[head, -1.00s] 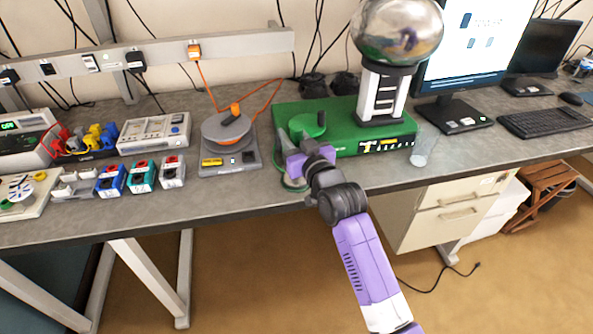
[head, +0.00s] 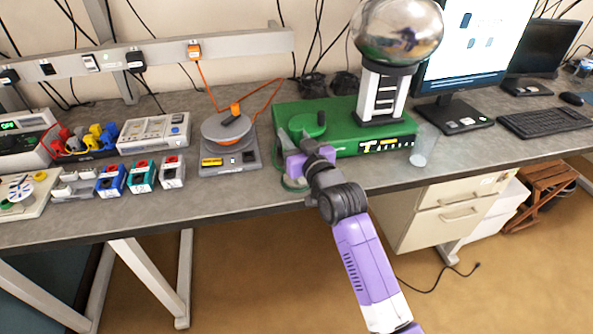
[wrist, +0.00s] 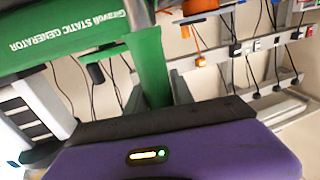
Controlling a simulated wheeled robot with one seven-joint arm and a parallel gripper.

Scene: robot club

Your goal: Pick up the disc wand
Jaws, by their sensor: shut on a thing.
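My gripper (head: 297,166) is at the front left corner of the green static generator box (head: 360,148), low over the bench edge. It is shut, and its jaws are mostly hidden by the purple body. I take the held thing to be the disc wand, but its shape is largely hidden. A green curved piece (head: 288,184) shows just below and left of the jaws; I cannot tell whether it is wand or cable. A green disc with a dark stub (head: 306,124) lies just behind the gripper. The wrist view shows a green strip (wrist: 150,68) meeting the purple gripper edge.
A silver sphere on a white column (head: 397,35) stands on the box. A grey disc device (head: 228,165) is to its left. A clear cup (head: 422,152), monitor (head: 475,50) and keyboard (head: 543,121) are to the right.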

